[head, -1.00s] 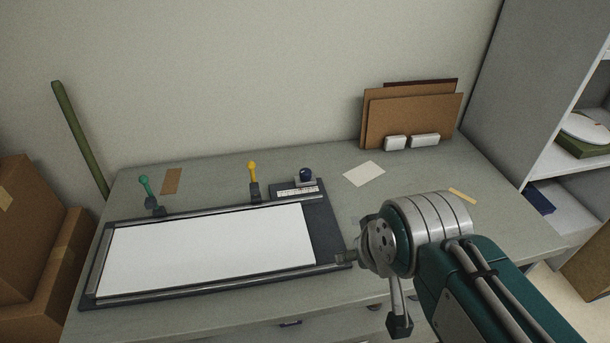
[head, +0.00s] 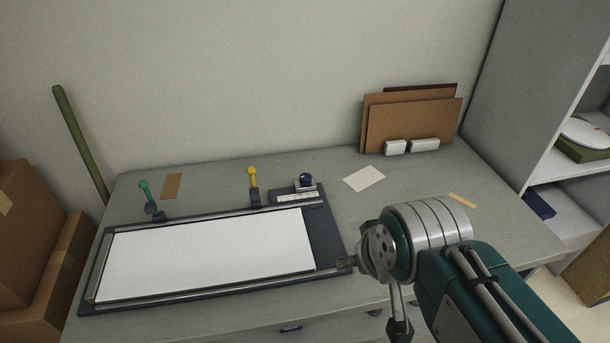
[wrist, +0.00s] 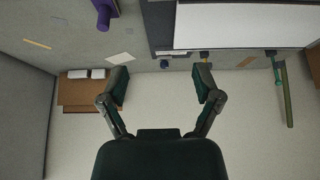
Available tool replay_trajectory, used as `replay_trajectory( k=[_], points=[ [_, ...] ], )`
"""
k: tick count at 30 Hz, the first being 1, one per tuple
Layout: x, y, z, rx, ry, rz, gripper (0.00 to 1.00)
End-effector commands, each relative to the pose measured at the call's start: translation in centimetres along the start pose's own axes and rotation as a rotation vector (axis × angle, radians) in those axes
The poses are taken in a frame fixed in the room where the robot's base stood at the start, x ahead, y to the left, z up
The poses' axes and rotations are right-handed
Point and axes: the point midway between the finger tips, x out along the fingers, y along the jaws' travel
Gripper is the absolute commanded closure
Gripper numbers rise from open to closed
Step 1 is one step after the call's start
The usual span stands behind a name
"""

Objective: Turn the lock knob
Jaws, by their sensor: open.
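A dark frame press (head: 330,235) with a white sheet (head: 200,255) lies on the grey desk. A small dark blue round knob (head: 305,179) stands at its back right corner, beside a scale strip; it also shows in the wrist view (wrist: 164,64). A purple part with a stubby cylinder (wrist: 103,16) shows at the top of the wrist view. I cannot tell which of these is the lock knob. My gripper (wrist: 160,78) is open and empty, its two fingers apart and touching nothing visible. In the head view the gripper is largely hidden by my wrist.
A green lever (head: 147,193) and a yellow lever (head: 252,177) stand along the press's back edge. Brown folders (head: 412,125) lean against the wall. A paper slip (head: 364,179) lies on the desk. Cardboard boxes (head: 20,235) stand left; a shelf unit (head: 535,90) stands right.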

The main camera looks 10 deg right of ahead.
Motion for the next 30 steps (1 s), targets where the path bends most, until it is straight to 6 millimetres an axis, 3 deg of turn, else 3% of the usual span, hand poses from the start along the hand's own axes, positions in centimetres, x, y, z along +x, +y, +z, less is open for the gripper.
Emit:
replay_trajectory(
  k=[5, 17, 30],
  points=[
    [-0.1, 0.0, -1.4, -0.043, -0.015, -0.001, 0.26],
    [0.5, -0.1, -10.3, -0.349, -0.111, -0.020, 0.26],
    [4.7, -0.1, -19.5, -0.693, -0.212, -0.078, 0.26]
  ],
)
